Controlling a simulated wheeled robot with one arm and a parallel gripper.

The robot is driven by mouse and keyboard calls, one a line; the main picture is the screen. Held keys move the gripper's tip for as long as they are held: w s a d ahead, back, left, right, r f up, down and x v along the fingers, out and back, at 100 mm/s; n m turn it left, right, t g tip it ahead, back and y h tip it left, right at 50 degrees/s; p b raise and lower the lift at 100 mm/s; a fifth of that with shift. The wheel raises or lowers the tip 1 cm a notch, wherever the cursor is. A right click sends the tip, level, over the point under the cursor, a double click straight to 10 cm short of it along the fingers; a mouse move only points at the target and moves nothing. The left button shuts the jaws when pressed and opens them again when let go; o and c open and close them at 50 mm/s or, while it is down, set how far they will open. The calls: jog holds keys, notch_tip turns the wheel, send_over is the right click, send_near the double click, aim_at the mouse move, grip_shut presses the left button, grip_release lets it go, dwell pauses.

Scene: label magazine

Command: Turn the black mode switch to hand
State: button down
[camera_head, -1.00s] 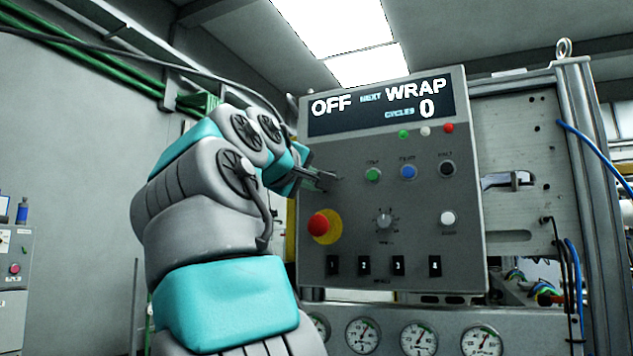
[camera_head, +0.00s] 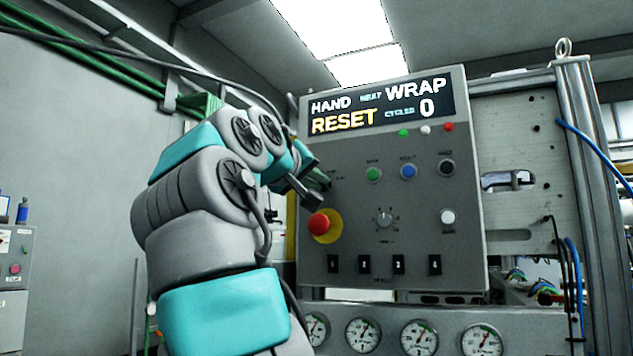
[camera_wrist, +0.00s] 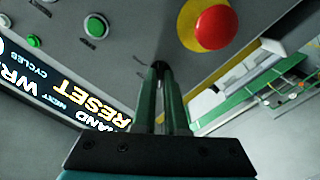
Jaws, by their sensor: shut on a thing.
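My gripper (camera_head: 314,188) is at the left part of the grey control panel (camera_head: 345,235), above the red emergency button. Its two fingers (camera_wrist: 166,85) also show in the wrist view, close together with their tips at the panel face. They are shut on the black mode switch, which the fingers hide almost fully in both views. The display (camera_head: 380,105) at the top of the panel reads HAND, RESET, NEXT WRAP and CYCLES 0. It also shows in the wrist view (camera_wrist: 60,95).
The red emergency button (camera_head: 319,224) on its yellow plate is just below my gripper. Green (camera_head: 373,174), blue (camera_head: 408,172) and black (camera_head: 446,167) buttons sit to the right. A dial (camera_head: 384,217) is lower. Gauges (camera_head: 362,335) are below the panel.

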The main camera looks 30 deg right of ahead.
jog(key=shift+w+f, duration=0.1)
jog(key=shift+f, duration=0.05)
jog(key=shift+m, duration=1.5)
jog(key=c, duration=1)
grip_release()
jog(key=shift+o, duration=0.2)
jog(key=v, duration=0.8)
jog(key=shift+b, duration=0.35)
